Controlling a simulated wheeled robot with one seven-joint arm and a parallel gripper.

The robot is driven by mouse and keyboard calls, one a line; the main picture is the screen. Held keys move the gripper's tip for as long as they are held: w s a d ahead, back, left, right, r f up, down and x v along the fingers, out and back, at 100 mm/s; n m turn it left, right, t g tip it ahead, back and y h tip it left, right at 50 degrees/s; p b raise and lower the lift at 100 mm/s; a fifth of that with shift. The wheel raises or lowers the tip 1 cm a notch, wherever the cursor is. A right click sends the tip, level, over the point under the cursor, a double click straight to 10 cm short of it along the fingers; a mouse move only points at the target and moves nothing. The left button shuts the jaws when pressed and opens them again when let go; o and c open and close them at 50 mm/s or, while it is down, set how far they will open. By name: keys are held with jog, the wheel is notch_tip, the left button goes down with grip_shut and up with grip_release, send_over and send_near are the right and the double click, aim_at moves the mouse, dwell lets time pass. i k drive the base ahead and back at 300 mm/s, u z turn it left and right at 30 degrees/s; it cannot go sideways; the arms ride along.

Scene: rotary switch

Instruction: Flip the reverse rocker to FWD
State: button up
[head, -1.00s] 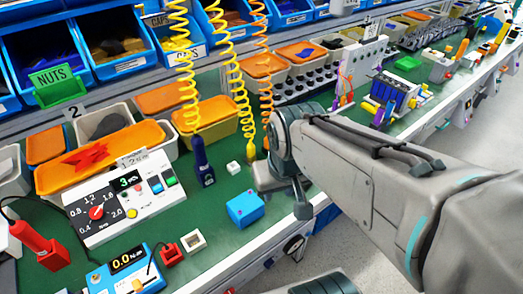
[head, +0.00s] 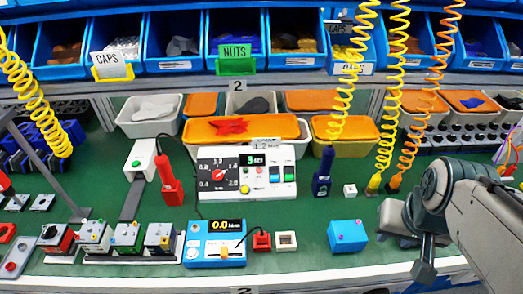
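The white control box (head: 245,187) stands on the green bench in the middle of the head view. My gripper (head: 424,262) is at the lower right, well apart from the box. Its fingers are too unclear to tell open from shut.
A dark blue screwdriver (head: 322,172) stands right of the control box and a red one (head: 169,182) left. A blue meter (head: 215,242) sits in front. Coiled hoses hang right.

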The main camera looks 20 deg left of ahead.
aim_at(273, 172)
jog(key=z, duration=1.8)
jog(key=k, duration=1.3)
jog(key=u, duration=1.8)
jog(key=i, duration=0.45)
jog(key=z, duration=0.05)
